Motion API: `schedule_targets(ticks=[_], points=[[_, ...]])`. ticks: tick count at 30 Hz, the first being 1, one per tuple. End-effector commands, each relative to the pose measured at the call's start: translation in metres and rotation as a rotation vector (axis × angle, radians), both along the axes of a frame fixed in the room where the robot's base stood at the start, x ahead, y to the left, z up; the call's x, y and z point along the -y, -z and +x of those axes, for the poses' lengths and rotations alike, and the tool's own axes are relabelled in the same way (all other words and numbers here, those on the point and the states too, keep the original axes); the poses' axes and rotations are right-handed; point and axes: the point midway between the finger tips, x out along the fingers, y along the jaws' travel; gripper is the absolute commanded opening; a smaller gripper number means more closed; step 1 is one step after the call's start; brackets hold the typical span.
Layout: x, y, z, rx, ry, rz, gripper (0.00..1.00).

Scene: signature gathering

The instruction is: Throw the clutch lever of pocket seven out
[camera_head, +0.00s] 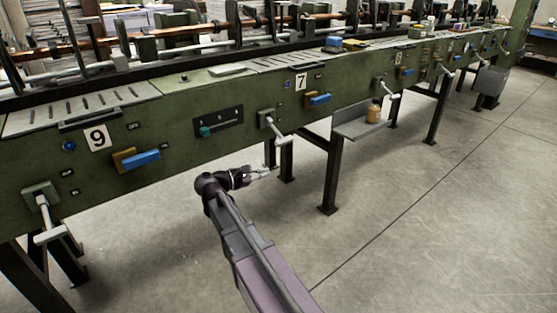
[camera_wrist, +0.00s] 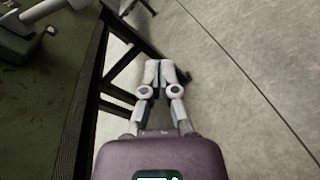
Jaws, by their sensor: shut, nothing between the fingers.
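The plate marked 7 (camera_head: 301,81) is on the front of the long green machine. The clutch lever (camera_head: 275,127) nearest it, below and to its left, has a grey-green mount and a pale arm slanting down to the right, ending in a crossbar. My gripper (camera_head: 266,172) is below this lever, apart from it, over the floor. In the wrist view my gripper (camera_wrist: 160,68) has its fingers together with nothing between them. A pale lever arm on a green mount (camera_wrist: 30,18) shows at the upper left there, partly cut off and clear of the fingers.
The plate marked 9 (camera_head: 97,137) has its own lever (camera_head: 44,210) at the far left. Blue handles (camera_head: 319,100) stick out of the machine front. Dark legs (camera_head: 331,172) stand under the machine, and a shelf (camera_head: 360,129) holds a bottle. Open concrete floor lies right.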

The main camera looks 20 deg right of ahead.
Motion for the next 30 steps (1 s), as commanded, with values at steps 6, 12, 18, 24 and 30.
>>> schedule_targets(ticks=[6, 12, 18, 24, 30], points=[[-0.011, 0.011, 0.019, -0.070, -0.019, -0.158, 0.00], [-0.021, 0.011, 0.031, -0.126, -0.022, -0.284, 0.00], [-0.028, 0.009, 0.038, -0.159, -0.021, -0.357, 0.00], [-0.031, 0.007, 0.039, -0.167, -0.020, -0.378, 0.00], [-0.030, 0.007, 0.039, -0.167, -0.020, -0.378, 0.00]])
